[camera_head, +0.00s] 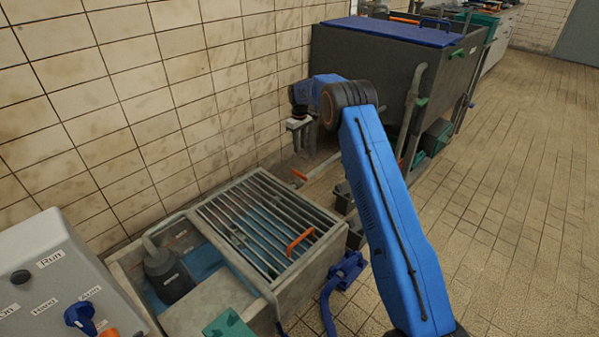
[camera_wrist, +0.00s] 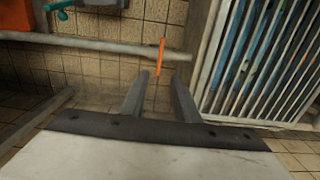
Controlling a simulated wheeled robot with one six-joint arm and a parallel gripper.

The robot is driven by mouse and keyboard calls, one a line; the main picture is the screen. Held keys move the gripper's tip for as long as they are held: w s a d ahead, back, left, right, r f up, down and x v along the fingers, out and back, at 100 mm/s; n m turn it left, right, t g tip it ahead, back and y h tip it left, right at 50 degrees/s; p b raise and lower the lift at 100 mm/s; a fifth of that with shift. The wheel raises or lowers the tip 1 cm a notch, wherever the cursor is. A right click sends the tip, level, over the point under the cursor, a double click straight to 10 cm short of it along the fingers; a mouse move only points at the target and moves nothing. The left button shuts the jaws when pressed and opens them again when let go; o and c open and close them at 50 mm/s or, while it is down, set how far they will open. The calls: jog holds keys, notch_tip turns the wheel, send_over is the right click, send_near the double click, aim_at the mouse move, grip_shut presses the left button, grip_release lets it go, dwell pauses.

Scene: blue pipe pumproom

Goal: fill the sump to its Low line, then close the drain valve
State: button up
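The sump (camera_head: 205,312) is a grey basin with blue water in it, partly covered by a slatted grate (camera_head: 250,232). The grate also shows in the wrist view (camera_wrist: 262,62). No Low line can be made out. An orange lever (camera_head: 299,174), perhaps the drain valve handle, is behind the grate. In the wrist view an orange lever (camera_wrist: 161,54) stands by a grey pipe (camera_wrist: 100,45), lined up with the gap between my fingers. My gripper (camera_head: 299,134) points down above the lever's area. Its fingers (camera_wrist: 158,82) are apart with nothing clearly between them. Contact cannot be told.
A control box (camera_head: 45,265) with a blue knob labelled Hand and Auto stands at front left. A dark pump (camera_head: 167,272) sits in the sump. A large grey tank (camera_head: 365,55) with a blue lid is behind. Another orange handle (camera_head: 300,242) is on the grate. Tiled floor is free at right.

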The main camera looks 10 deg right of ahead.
aim_at(300, 176)
notch_tip(300, 176, down, 16)
jog(key=shift+r, duration=0.1)
dwell(0.4)
grip_shut()
